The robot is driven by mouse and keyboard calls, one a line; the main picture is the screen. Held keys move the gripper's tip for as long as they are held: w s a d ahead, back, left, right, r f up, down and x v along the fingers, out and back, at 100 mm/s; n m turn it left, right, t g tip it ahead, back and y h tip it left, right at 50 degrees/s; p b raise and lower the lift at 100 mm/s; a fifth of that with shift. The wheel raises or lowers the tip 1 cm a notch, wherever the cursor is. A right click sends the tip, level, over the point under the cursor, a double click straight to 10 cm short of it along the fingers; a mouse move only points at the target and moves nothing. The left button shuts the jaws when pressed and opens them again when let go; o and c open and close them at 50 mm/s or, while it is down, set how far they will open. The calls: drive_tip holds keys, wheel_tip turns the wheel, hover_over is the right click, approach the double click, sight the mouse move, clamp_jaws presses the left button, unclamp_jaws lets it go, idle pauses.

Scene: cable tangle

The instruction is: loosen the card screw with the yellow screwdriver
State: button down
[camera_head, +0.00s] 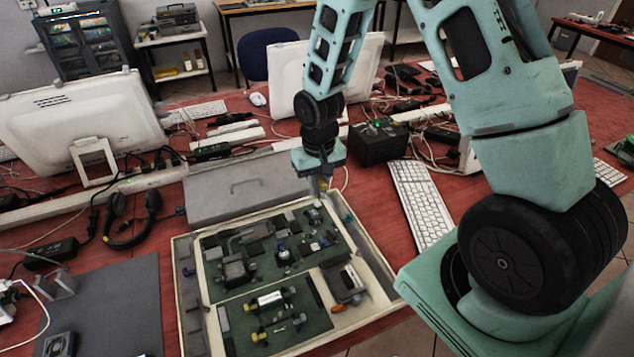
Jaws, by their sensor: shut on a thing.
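My gripper (321,175) points down over the far right part of an open, pale-rimmed case (376,257). It is shut on the yellow screwdriver (323,185), of which only a small yellowish part shows below the jaws. The screwdriver's tip is close above the far right corner of a dark green board (287,262) with several parts on it. I cannot tell whether the tip touches anything. The card screw is too small to make out.
A grey panel (225,203) stands behind the case. A black box (379,147) and a white keyboard (421,203) are to the right. A headset (130,240), monitors (82,124) and tangled cables crowd the red table. A dark mat (110,300) lies left.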

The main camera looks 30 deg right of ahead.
drive_tip(key=shift+a+f+b, duration=0.15)
drive_tip(key=shift+f+b, duration=0.3)
drive_tip(key=shift+f, duration=0.1)
drive_tip(key=shift+f+b, duration=2.8)
drive_tip(key=shift+f, duration=0.65)
drive_tip(key=shift+f, duration=0.5)
drive_tip(key=n+p, duration=0.1)
drive_tip(key=n, duration=0.2)
drive_tip(key=shift+r, duration=0.1)
drive_tip(key=shift+n+p, duration=0.35)
drive_tip(key=shift+n, duration=1.15)
